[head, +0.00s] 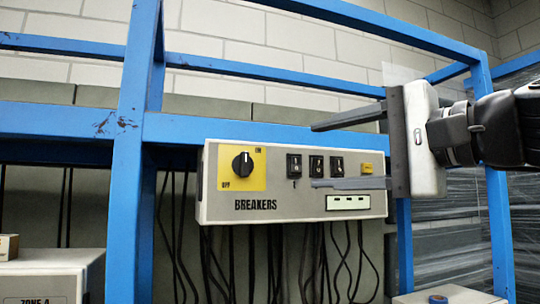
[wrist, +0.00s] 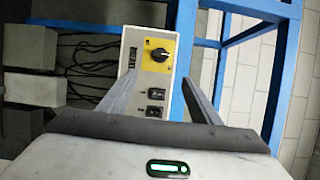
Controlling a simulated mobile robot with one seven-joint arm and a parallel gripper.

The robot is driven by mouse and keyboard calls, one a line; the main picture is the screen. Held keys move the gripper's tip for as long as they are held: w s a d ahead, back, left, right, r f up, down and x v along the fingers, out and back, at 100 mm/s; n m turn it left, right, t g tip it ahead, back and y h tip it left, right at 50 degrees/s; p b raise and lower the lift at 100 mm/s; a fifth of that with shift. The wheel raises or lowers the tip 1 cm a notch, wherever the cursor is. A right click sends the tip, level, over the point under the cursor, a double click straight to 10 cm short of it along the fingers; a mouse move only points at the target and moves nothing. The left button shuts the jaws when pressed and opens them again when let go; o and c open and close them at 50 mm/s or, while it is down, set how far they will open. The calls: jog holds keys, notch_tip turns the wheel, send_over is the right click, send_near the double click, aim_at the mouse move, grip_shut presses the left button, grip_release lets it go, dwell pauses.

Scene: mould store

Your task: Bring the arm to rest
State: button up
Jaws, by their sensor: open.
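My gripper (head: 325,155) reaches in from the right in the head view, its two grey fingers spread wide apart with nothing between them. The fingers point left, in front of the right part of a grey breaker box (head: 292,206). The lower finger overlaps the box's face in the picture; I cannot tell whether it touches. In the wrist view my gripper (wrist: 162,90) is open, with the box's yellow plate and black rotary knob (wrist: 161,55) beyond the fingertips.
The box is mounted on a blue steel frame (head: 128,150), with black cables (head: 230,262) hanging below. Pale boxes stand low at left (head: 60,272) and right (head: 445,294). Wrapped goods (head: 450,190) stand behind at right. A block wall is behind.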

jog(key=shift+s+d, duration=0.1)
jog(key=shift+s, duration=0.05)
jog(key=shift+f, duration=0.1)
dwell(0.3)
jog(key=a+f+n+g+h, duration=0.3)
jog(key=f+n+g+h, duration=0.15)
jog(key=f, duration=1.75)
jog(key=s+d+f+n+g+h, duration=0.25)
jog(key=s+f, duration=0.25)
jog(key=f, duration=0.6)
jog(key=s+d+f+n+g+h, duration=0.1)
jog(key=s+d+f+n+h, duration=0.2)
jog(key=f, duration=0.8)
notch_tip(320, 180, up, 18)
jog(key=s+h+p, duration=0.1)
jog(key=p, duration=1.7)
jog(key=shift+s+a+p, duration=0.25)
jog(key=shift+a+p, duration=0.05)
jog(key=shift+p, duration=0.05)
